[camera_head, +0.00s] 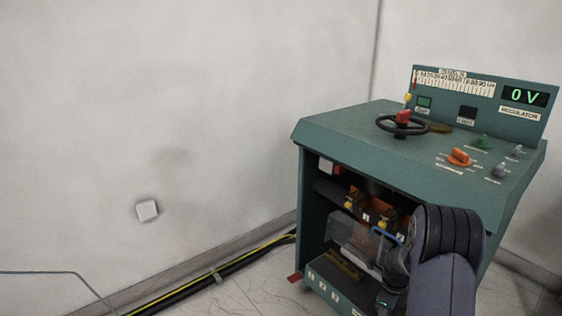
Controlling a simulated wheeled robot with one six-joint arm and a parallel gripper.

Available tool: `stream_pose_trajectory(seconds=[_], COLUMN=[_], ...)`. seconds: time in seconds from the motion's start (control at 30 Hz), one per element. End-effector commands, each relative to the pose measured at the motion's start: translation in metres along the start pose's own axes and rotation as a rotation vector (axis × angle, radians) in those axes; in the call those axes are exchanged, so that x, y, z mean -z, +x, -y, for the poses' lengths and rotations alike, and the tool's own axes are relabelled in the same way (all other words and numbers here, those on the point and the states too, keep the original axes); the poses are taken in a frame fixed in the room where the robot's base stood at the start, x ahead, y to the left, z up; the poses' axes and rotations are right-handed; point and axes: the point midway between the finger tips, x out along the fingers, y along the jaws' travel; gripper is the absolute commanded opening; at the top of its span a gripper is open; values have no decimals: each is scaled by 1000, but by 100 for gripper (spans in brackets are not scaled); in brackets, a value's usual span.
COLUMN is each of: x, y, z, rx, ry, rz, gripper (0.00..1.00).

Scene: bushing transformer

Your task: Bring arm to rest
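My arm (446,255) is at the lower right, in front of the green regulator cabinet (330,137). Its thick dark links cover part of the cabinet's open front. The narrower wrist part (396,268) is at the cabinet opening, with a small green light low on it. My gripper's fingers cannot be made out clearly against the dark interior, so I cannot tell whether they are open or hold anything.
The cabinet top carries a black handwheel (402,126), an orange knob (459,157) and a display (525,96) reading 0 V. Terminals (355,200) show inside. Cables (215,277) run along the wall's foot. Floor shows left of the cabinet.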

Motion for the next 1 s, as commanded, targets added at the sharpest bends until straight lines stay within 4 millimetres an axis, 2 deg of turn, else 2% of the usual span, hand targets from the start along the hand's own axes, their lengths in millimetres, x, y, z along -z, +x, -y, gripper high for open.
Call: stream_pose_trajectory(seconds=[0.6, 1.0], x=[0, 0], y=[0, 0], z=[0, 0], rx=[0, 0], ry=[-485, -645], rz=[0, 0], gripper=[34, 34])
